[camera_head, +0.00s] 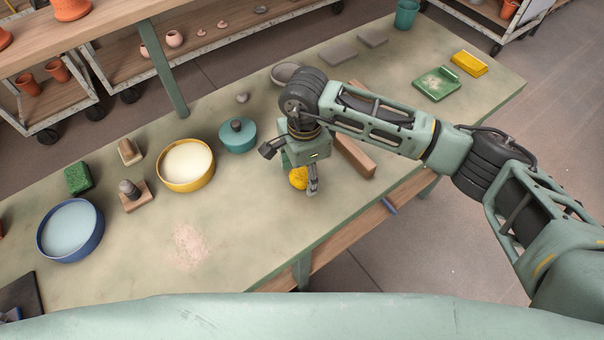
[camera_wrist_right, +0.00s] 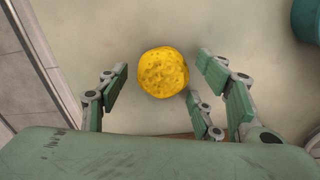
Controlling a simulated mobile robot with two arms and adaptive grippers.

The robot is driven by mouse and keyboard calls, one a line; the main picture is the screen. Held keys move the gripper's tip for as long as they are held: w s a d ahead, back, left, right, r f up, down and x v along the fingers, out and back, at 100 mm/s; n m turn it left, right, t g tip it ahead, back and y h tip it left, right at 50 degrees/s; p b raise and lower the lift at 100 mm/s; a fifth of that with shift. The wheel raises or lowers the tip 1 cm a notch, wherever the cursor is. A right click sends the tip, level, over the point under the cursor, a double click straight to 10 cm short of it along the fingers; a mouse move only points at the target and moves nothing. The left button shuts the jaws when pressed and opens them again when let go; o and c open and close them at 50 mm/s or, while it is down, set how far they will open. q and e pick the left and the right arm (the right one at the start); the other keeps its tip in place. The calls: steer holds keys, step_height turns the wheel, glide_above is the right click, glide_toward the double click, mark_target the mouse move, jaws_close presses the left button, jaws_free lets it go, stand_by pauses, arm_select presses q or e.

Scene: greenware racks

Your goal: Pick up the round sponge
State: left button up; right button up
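The round sponge is yellow and porous. In the head view the sponge (camera_head: 298,178) lies on the green table, partly hidden by my right gripper (camera_head: 301,180), which is directly over it. In the right wrist view the whole sponge (camera_wrist_right: 163,72) shows between and just beyond the fingers of my right gripper (camera_wrist_right: 165,92). The fingers are spread, with a visible gap on the left side, so the gripper is open. I cannot tell if one finger touches the sponge's lower right edge. My left gripper is not in view.
A teal lidded pot (camera_head: 238,137) stands left of my right gripper. A wooden block (camera_head: 354,157) lies close on its right. A yellow bowl (camera_head: 186,166) and a blue bowl (camera_head: 70,231) stand further left. The table's front left surface is mostly clear.

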mark_target(306, 174)
steer(key=c, duration=0.9)
steer(key=shift+o, duration=0.2)
steer(key=shift+r, duration=0.1)
steer(key=shift+r+b, duration=0.4)
steer(key=shift+r, duration=0.2)
steer(key=r, duration=0.1)
steer(key=r+b, duration=0.1)
steer(key=r, duration=0.1)
steer(key=shift+d, duration=0.3)
steer(key=s+d+r+b, duration=0.3)
steer(key=s+d+r, duration=0.2)
steer(key=d, duration=0.4)
steer(key=shift+s+d+r, duration=0.3)
steer(key=shift+s+r, duration=0.1)
steer(key=shift+r, duration=0.45)
